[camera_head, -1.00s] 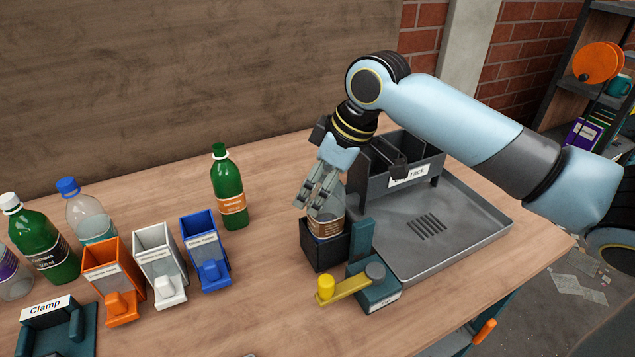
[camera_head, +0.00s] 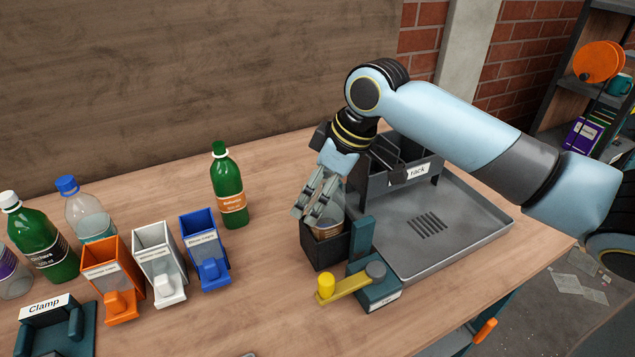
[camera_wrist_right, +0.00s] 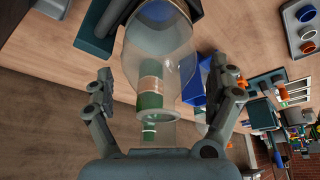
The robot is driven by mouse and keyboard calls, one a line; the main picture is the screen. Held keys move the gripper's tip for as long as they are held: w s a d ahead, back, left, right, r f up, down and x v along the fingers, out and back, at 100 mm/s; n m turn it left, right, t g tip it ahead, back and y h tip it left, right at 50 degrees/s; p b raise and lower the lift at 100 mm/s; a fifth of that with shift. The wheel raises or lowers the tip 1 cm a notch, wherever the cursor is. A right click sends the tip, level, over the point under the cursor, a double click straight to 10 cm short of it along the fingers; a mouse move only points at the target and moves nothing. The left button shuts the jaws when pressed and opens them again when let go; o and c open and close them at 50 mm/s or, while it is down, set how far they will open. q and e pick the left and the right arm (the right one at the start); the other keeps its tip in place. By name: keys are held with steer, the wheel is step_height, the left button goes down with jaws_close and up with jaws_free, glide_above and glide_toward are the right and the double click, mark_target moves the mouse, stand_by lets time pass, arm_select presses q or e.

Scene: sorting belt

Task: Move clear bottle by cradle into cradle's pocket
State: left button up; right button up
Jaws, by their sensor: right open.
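In the right wrist view, the clear bottle (camera_wrist_right: 150,62) lies between the two fingers of my right gripper (camera_wrist_right: 168,88), with visible gaps on both sides. Its base end is hidden by the dark pocket at the top of that view. My left gripper is not in view.
A yellow lever (camera_head: 347,289) and teal post (camera_head: 360,241) stand beside the cradle. A grey tray (camera_head: 470,240) and labelled rack (camera_head: 405,185) are to the right. A green bottle (camera_head: 229,190) and blue bin (camera_head: 205,247) stand left, with bare table between.

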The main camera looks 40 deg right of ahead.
steer(key=v, duration=1.2)
